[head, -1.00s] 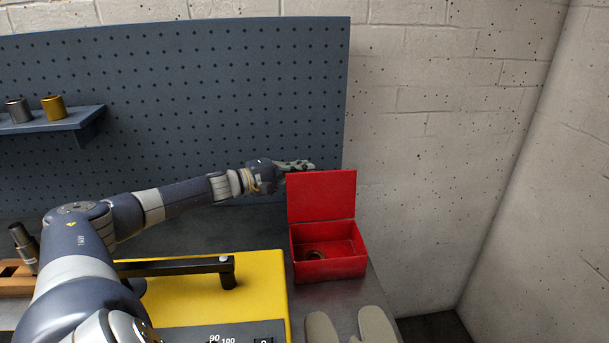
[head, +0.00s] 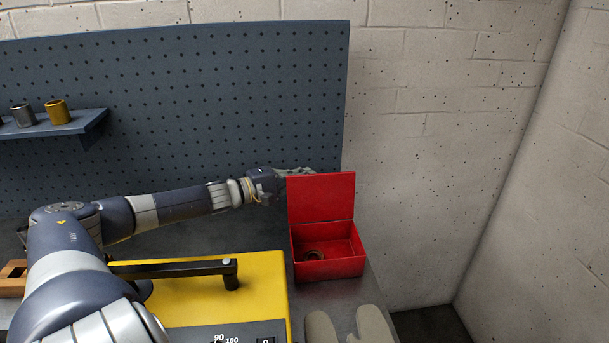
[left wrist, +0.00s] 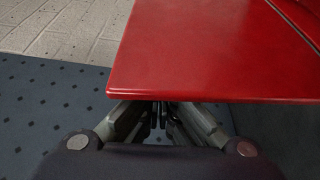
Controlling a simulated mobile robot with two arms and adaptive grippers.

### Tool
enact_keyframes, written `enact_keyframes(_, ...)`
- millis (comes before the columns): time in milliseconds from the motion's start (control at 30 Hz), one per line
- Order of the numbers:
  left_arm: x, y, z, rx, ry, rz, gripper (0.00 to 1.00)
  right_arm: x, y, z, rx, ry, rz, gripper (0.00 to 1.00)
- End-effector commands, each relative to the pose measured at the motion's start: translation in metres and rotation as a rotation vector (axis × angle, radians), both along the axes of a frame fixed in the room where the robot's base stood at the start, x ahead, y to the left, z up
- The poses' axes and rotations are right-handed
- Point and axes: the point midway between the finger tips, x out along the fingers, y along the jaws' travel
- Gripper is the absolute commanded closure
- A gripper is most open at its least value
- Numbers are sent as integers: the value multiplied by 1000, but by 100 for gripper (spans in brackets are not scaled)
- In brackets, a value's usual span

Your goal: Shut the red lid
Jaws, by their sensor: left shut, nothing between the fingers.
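The red lid (head: 320,198) stands upright, open, at the back edge of the red box (head: 330,268). A dark ring-like thing (head: 314,255) lies inside the box. My left gripper (head: 300,171) is behind the lid near its upper left corner, its fingers partly hidden by the lid. In the left wrist view the lid (left wrist: 215,50) fills the upper right, and the shut, empty fingers (left wrist: 160,118) reach under its edge. I cannot tell whether they touch it. My right gripper is not in view.
A yellow machine (head: 265,295) with a black bar stands left of the box. Gloves (head: 350,328) lie in front of the box. A blue pegboard (head: 200,90) stands behind, with a shelf (head: 60,128) holding cups at left.

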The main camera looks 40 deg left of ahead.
Motion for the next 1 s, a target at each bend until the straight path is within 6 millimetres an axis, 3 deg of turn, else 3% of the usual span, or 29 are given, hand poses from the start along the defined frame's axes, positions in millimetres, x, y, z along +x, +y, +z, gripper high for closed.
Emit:
enact_keyframes(367, -2, -2, 4, 15, -14, 0, 100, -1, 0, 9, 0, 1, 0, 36)
enact_keyframes(800, -20, -24, 23, 220, -181, 2, 100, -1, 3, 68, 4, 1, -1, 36)
enact_keyframes(1000, -33, -40, 27, 359, -291, 2, 100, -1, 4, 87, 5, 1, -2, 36)
